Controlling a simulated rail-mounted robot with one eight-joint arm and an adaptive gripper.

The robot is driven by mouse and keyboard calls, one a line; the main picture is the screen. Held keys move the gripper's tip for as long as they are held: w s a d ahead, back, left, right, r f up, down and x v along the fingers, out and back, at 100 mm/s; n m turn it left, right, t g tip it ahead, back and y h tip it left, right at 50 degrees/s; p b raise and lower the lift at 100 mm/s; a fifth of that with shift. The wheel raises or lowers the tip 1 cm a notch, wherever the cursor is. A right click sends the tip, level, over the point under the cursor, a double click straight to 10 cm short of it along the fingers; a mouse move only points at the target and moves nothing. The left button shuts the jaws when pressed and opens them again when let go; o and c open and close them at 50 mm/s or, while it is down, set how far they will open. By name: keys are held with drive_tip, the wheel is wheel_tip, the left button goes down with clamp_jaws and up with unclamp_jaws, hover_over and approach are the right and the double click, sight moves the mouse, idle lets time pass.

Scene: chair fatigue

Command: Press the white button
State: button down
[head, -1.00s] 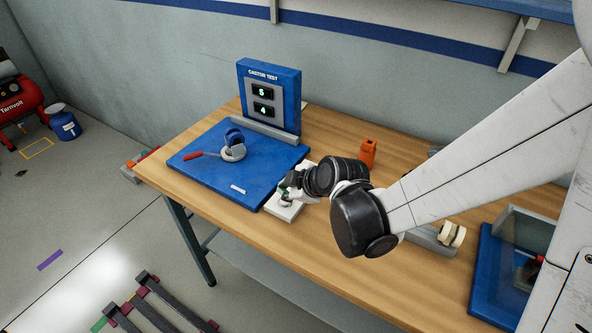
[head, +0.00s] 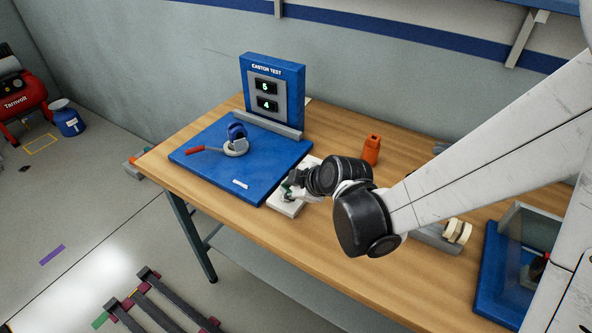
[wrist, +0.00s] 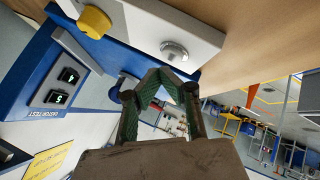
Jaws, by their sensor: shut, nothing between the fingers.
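A white button (wrist: 174,52), round with a greyish rim, sits on a white control box (wrist: 200,30) in the wrist view. A yellow knob (wrist: 95,22) is on the same box, to the left in that view. My gripper (wrist: 158,78) is shut and empty, its green-padded fingers meeting just below the button in the picture. I cannot tell whether the tips touch it. In the head view my gripper (head: 287,190) is over the control box (head: 285,208), at the right edge of the blue base plate (head: 215,170), and hides the button.
The blue "CASTOR TEST" panel (head: 288,70) stands behind the plate. A castor (head: 236,139) and a red-handled lever (head: 206,150) are on the plate.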

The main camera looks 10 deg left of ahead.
idle(0.7)
drive_tip(key=shift+f+b, duration=0.45)
drive_tip(key=shift+b, duration=0.15)
drive_tip(key=shift+f+b, duration=0.35)
drive_tip(key=shift+b, duration=0.05)
idle(0.6)
drive_tip(key=shift+r, duration=0.1)
drive_tip(key=shift+r+p, duration=0.45)
drive_tip(key=shift+r, duration=0.25)
drive_tip(key=shift+r, duration=0.15)
drive_tip(key=shift+r+p, duration=1.7)
drive_tip(key=shift+r, duration=0.7)
